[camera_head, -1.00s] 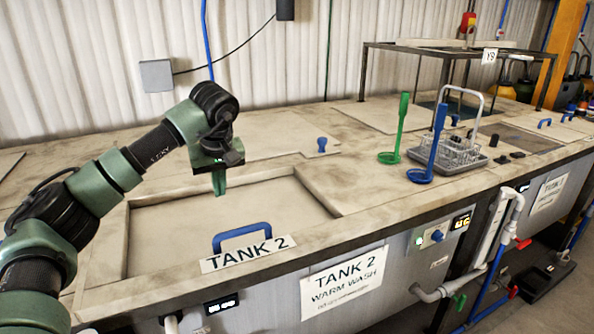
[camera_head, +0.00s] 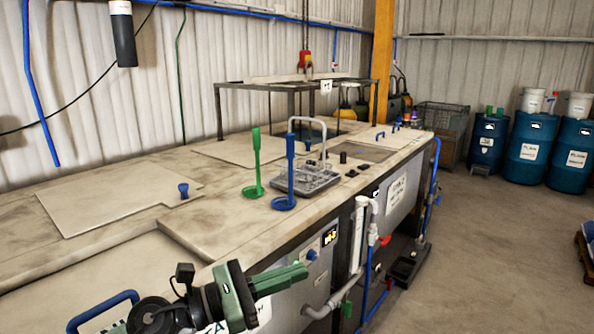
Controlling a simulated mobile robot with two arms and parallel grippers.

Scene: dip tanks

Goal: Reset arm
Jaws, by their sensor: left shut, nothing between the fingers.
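My left gripper (camera_head: 296,273) is at the lower middle of the head view, in front of the tank bench. Its green fingers are together and point right, with nothing between them. It hangs near the bench's front edge, and part of the tank 2 labels is hidden behind my arm. My right gripper is not in the view.
A blue lid handle (camera_head: 102,308) is at lower left. A metal frame (camera_head: 296,86) stands behind. Blue drums (camera_head: 529,150) stand far right; the floor (camera_head: 480,260) between is clear.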

